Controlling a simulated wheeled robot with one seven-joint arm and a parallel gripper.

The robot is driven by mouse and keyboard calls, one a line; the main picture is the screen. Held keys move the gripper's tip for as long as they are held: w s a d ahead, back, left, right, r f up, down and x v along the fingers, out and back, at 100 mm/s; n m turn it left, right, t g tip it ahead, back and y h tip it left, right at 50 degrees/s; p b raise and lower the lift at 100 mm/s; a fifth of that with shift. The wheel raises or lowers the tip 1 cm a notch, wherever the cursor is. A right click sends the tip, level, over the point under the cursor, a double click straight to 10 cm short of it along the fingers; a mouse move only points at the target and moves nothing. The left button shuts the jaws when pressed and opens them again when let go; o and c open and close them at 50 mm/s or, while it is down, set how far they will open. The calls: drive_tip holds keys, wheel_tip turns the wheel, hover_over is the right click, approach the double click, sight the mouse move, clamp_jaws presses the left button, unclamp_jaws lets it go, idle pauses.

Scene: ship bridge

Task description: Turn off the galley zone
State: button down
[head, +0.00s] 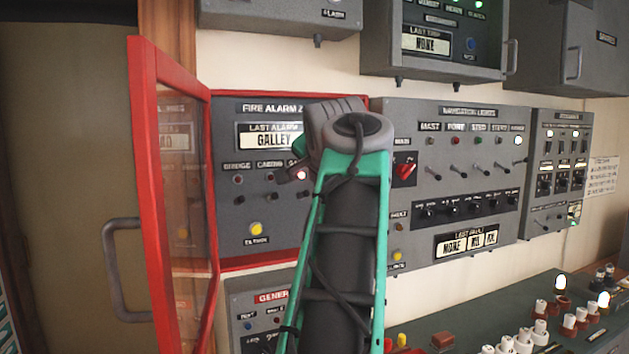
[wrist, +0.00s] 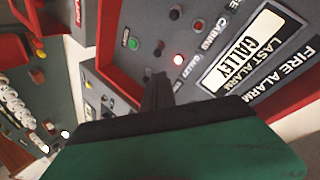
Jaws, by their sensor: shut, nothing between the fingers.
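The fire alarm panel (head: 228,220) is grey in a red frame, and its display (head: 270,136) reads "LAST ALARM GALLEY". The wrist view shows the panel turned, with the same display (wrist: 258,48). The cabins lamp (wrist: 178,26) is dark. A small dark switch (wrist: 158,48) is near the galley lamp; its position is unclear. My gripper (wrist: 156,80) is shut and empty, its tips just short of that switch in the picture. Contact cannot be told. My arm hides part of the panel.
The panel's red-framed glass door (head: 165,200) stands open at the left. The navigation lights panel (head: 455,180) is to the right. A general alarm panel (head: 250,310) sits below. A console with several knobs (head: 507,343) is at lower right.

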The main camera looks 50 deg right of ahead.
drive_tip(key=p, duration=0.1)
approach(311, 191)
drive_tip(key=x, duration=0.4)
drive_tip(key=shift+d, duration=0.15)
